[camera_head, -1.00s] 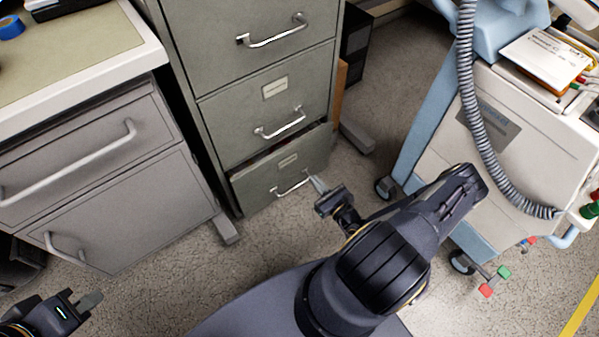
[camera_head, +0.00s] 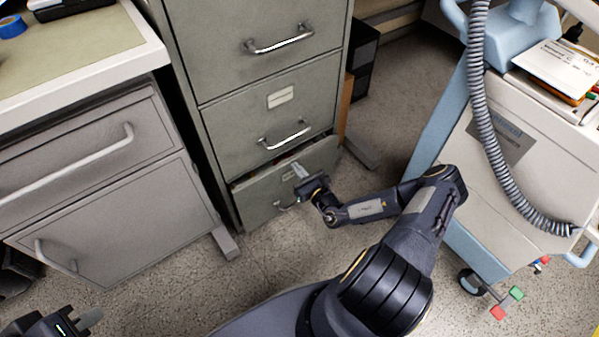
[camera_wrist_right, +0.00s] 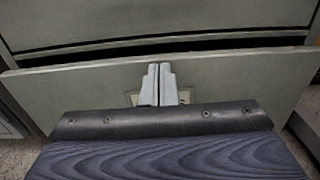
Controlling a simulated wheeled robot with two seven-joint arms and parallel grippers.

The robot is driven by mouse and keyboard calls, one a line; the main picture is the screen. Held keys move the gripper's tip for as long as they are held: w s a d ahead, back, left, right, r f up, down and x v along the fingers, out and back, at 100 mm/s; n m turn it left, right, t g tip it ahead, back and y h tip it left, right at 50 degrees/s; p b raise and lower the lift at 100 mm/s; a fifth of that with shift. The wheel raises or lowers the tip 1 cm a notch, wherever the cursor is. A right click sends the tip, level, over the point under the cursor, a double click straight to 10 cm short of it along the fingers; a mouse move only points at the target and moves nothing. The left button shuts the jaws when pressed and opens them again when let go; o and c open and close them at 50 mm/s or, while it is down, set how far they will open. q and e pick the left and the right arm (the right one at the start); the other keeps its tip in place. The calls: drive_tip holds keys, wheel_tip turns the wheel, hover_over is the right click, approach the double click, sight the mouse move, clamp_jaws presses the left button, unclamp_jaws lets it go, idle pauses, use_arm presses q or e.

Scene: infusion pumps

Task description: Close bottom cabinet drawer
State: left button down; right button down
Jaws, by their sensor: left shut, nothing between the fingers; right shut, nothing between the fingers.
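The filing cabinet (camera_head: 222,108) stands in the middle of the head view. Its bottom drawer (camera_head: 256,201) is open by a small gap, with a dark slit along its top edge. In the right wrist view the drawer front (camera_wrist_right: 75,88) spans the picture, with the dark gap behind its top edge. My right gripper (camera_head: 299,170) is shut and empty, with its fingertips at the upper part of the drawer front. Those fingers (camera_wrist_right: 159,84) cover part of the label plate; contact is hard to tell. My left gripper (camera_head: 90,318) is shut and empty at the lower left.
A grey desk with drawers (camera_head: 100,185) stands left of the cabinet. A white and blue medical cart (camera_head: 490,180) with a grey coiled hose stands at the right. Bare floor (camera_head: 290,250) lies in front of the cabinet.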

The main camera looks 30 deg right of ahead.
sight(290, 159)
drive_tip(key=w, duration=0.4)
drive_tip(key=shift+w+a, duration=0.15)
drive_tip(key=shift+a, duration=0.05)
drive_tip(key=shift+w+d+r, duration=0.15)
drive_tip(key=shift+w, duration=0.05)
